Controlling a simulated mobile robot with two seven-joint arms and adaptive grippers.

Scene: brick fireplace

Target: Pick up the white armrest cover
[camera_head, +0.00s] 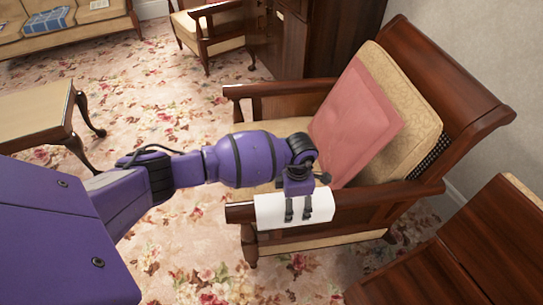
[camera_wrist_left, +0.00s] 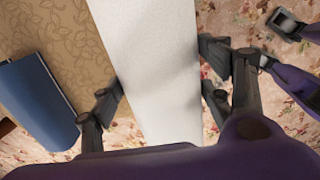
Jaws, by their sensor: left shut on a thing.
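The white armrest cover (camera_head: 268,212) lies draped over the near wooden armrest of the armchair. My left gripper (camera_head: 298,212) is on top of it from above, its dark fingers over the white cloth. In the left wrist view the cover (camera_wrist_left: 150,50) is a broad white strip running between the dark fingers of my left gripper (camera_wrist_left: 163,92), one on each side. The gripper is shut on the cover. Purple parts with dark tips at the right edge of the wrist view look like my other arm; its jaws cannot be made out clearly.
The armchair (camera_head: 480,95) has a tan cushion and a pink pillow (camera_head: 355,120) on its back. A wooden cabinet (camera_head: 470,260) stands close at the lower right. A low table (camera_head: 35,115) stands at the left. A blue thing (camera_wrist_left: 38,100) shows in the wrist view. Floral carpet lies open between.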

